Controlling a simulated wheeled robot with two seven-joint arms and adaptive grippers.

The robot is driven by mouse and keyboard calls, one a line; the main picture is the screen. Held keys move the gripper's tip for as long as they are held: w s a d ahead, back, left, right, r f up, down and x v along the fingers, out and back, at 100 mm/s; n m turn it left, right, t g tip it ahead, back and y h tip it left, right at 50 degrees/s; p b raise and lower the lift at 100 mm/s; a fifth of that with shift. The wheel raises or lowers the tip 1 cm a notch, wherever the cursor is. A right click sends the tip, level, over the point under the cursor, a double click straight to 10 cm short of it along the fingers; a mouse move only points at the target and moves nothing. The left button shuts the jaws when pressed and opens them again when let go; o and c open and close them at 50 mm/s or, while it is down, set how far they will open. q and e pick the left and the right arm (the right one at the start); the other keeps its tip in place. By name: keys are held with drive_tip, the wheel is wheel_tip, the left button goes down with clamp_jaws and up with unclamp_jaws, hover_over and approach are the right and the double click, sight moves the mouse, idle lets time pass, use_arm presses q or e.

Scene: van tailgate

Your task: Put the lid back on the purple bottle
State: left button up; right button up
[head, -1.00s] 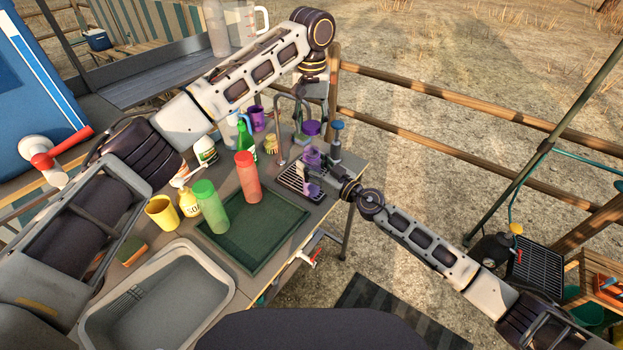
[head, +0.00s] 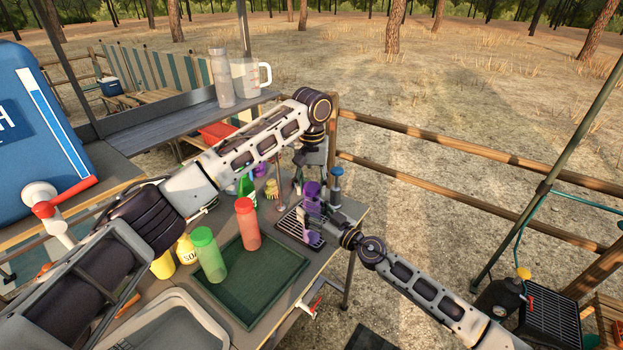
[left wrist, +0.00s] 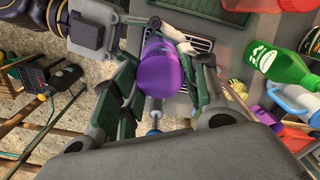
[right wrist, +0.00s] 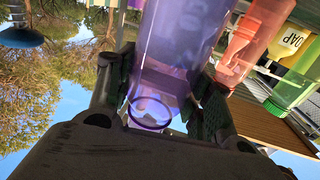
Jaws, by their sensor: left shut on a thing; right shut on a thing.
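The purple lid (head: 311,188) is a dark purple cap, held by my left gripper (head: 310,174), which points down from above. In the left wrist view the lid (left wrist: 160,70) sits between the two fingers. The translucent purple bottle (head: 313,207) stands right below the lid, over the dark drain grate. My right gripper (head: 318,226) is shut around it from the right side. In the right wrist view the bottle (right wrist: 178,50) fills the space between the fingers. The lid looks lined up with the bottle's top; I cannot tell whether it touches or is seated.
A blue-topped post (head: 337,182) stands close behind the bottle.

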sight(312, 205)
use_arm(q)
drive_tip(key=shift+f, duration=0.25)
idle(0.5)
drive_tip(key=shift+f, duration=0.8)
drive_tip(key=shift+f, duration=0.5)
idle(0.8)
drive_tip(key=shift+m, duration=0.3)
